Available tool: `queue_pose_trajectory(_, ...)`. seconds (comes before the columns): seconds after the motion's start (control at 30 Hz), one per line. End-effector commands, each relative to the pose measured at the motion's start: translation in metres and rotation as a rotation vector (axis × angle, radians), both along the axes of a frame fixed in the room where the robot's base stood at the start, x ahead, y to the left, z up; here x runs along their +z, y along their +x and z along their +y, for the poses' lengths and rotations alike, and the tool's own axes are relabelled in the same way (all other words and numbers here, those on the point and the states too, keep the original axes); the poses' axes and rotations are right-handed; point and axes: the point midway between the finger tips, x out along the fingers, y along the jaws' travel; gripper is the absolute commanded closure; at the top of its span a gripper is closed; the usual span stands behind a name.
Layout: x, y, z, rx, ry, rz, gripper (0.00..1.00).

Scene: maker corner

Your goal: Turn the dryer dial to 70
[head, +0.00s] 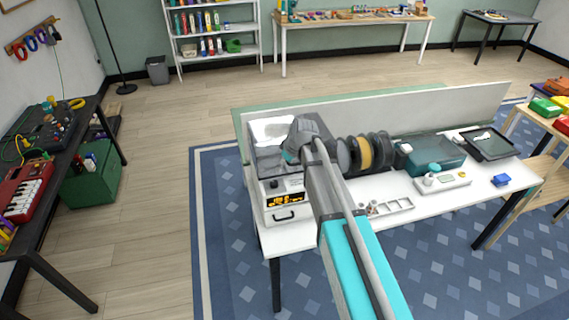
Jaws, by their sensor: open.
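A teal see-through box (437,152) stands on the white table, with a light strip (442,181) in front carrying a round knob (428,180) and a small greenish screen. It may be the dryer. A white unit (290,208) on the left of the table has a lit orange display, a small dark knob (273,184) and a handle; I cannot tell for sure which is the dryer. Dial marks are too small to read. My gripper (300,140), at the grey end of my arm, appears over the left unit, apart from the teal box. Its fingertips are hard to make out; nothing is visibly held.
Dark spools (362,152), one yellow, stand between the two units. A low pale panel (430,112) runs along the back. Open floor lies left.

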Motion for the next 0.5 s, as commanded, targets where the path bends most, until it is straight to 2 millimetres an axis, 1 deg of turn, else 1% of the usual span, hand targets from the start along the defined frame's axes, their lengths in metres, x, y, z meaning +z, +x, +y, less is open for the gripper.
queue_pose_trajectory(0.27,-0.0001,0.0006,-0.0003,0.007,0.0,0.0,0.19)
queue_pose_trajectory(0.5,-0.0002,0.0039,-0.0023,0.067,-0.001,0.001,0.19)
